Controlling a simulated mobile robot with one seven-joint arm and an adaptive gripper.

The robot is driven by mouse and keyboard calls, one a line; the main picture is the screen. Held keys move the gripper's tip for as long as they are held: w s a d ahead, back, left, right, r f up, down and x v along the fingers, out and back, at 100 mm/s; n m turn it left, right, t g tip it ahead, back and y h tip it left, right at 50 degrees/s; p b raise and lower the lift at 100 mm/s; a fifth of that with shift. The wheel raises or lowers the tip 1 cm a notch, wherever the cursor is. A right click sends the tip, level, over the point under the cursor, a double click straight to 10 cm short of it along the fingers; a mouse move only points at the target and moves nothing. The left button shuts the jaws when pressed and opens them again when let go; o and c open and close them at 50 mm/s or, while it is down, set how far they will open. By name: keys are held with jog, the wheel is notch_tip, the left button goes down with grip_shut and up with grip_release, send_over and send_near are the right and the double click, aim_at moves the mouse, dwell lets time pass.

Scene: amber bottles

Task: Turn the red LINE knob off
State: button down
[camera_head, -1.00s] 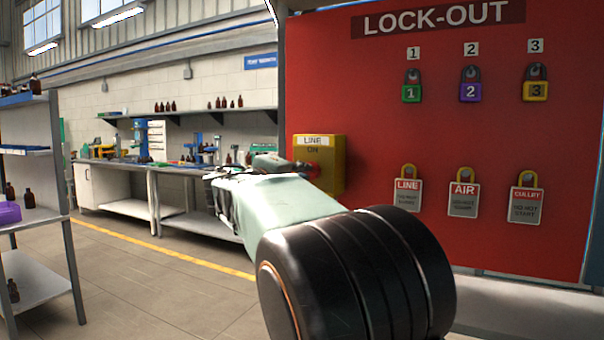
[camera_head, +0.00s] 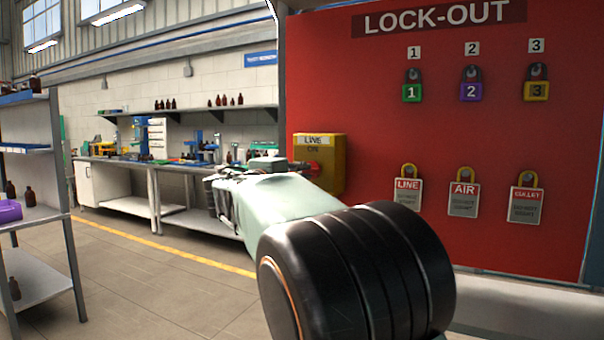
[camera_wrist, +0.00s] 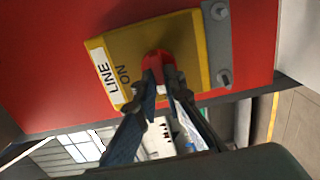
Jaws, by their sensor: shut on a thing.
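The yellow LINE box (camera_head: 331,160) is fixed to the left edge of the red board, with a white LINE label and the word ON. Its red knob (camera_head: 313,168) shows in part at the box's front, partly behind my arm. In the wrist view the yellow box (camera_wrist: 200,55) appears turned, and the red knob (camera_wrist: 155,60) lies between my fingertips. My gripper (camera_wrist: 162,82) is shut on the knob, one dark finger on each side. In the head view my gripper is mostly hidden behind my own arm.
The red LOCK-OUT board (camera_head: 370,110) holds green, purple and yellow padlocks (camera_head: 471,86) above and several tags below, including a LINE tag (camera_head: 408,193). A workbench (camera_head: 150,170) stands at the back and a shelf (camera_head: 30,150) at the left. Floor between is clear.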

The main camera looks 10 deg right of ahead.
jog(key=c, duration=2)
grip_release()
jog(key=v, duration=1.2)
jog(key=shift+s+d, duration=0.1)
